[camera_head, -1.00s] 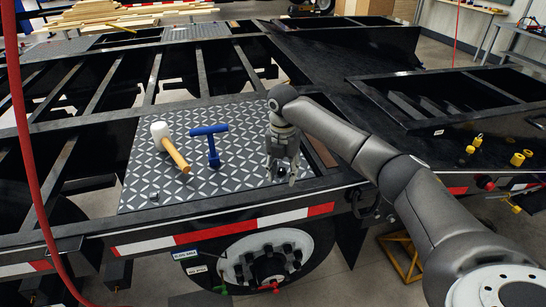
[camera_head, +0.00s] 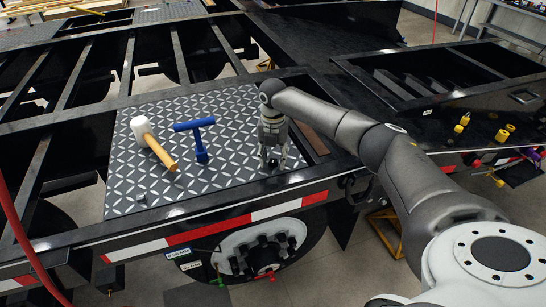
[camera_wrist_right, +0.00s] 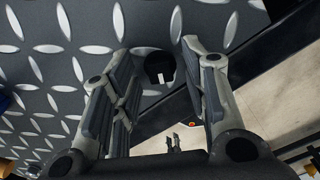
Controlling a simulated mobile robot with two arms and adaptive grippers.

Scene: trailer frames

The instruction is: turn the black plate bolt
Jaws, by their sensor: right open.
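A black bolt (camera_wrist_right: 158,68) with a white mark on its top shows in the right wrist view. It sits on the patterned plate close to the plate's edge, between the two fingers of my right gripper (camera_wrist_right: 153,50). The fingers are open, one on each side of it, with a visible gap. In the head view my right gripper (camera_head: 271,163) points down over the plate's front right part and hides the bolt there. Another small dark bolt (camera_head: 140,198) shows at the plate's front left corner. My left gripper is not in view.
The diamond-pattern plate (camera_head: 225,180) lies on the black trailer frame. A blue T-handle tool (camera_head: 201,148) and a white-headed mallet (camera_head: 158,150) are on it, left of my right gripper. Yellow pieces (camera_head: 502,135) sit on the frame at right. A red hose (camera_head: 25,235) crosses the left side.

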